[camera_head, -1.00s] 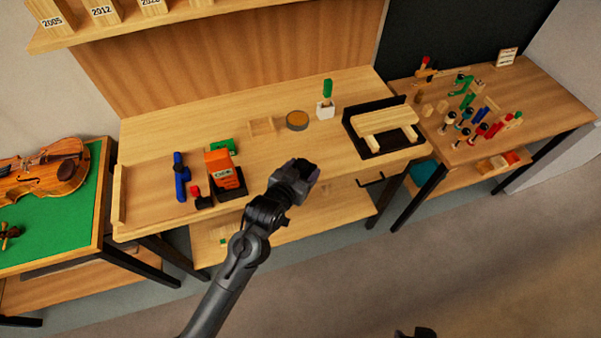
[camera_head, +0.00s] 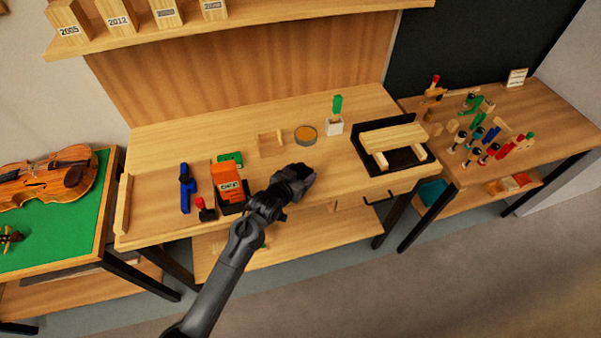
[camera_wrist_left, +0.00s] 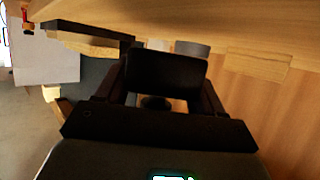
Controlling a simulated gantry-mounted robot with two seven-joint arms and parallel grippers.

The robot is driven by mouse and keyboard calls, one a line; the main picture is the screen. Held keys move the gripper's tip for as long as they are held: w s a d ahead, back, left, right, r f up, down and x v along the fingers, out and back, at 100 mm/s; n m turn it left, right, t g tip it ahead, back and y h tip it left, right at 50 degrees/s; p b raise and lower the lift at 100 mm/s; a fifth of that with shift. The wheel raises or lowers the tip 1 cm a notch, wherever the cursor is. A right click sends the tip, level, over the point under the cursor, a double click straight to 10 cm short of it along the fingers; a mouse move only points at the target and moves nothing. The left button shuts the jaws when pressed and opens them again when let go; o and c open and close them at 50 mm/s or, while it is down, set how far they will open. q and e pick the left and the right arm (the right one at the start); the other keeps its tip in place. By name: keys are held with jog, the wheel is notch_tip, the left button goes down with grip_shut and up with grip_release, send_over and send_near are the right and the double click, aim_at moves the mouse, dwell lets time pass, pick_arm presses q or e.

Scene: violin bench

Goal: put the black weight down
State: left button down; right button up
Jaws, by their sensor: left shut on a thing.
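My left gripper (camera_head: 304,172) is over the front part of the middle bench (camera_head: 250,180), just in front of the round tin (camera_head: 305,134). In the left wrist view its two fingers (camera_wrist_left: 162,92) are shut on the black weight (camera_wrist_left: 166,68), a dark block between them. A small dark round part shows below the block; I cannot tell whether it belongs to the weight. In the head view the weight is hard to tell from the dark gripper. Whether it touches the bench top is not clear. My right gripper is not in view.
An orange device (camera_head: 228,182), a red-topped item (camera_head: 206,208) and a blue tool (camera_head: 186,188) stand left of the gripper. A black tray (camera_head: 368,160) with a wooden piece (camera_head: 394,137) is to the right.

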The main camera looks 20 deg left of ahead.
pick_arm(q)
jog(key=shift+f, duration=1.05)
jog(key=shift+f, duration=0.15)
jog(key=shift+c, duration=0.6)
grip_release()
jog(key=shift+f, duration=0.15)
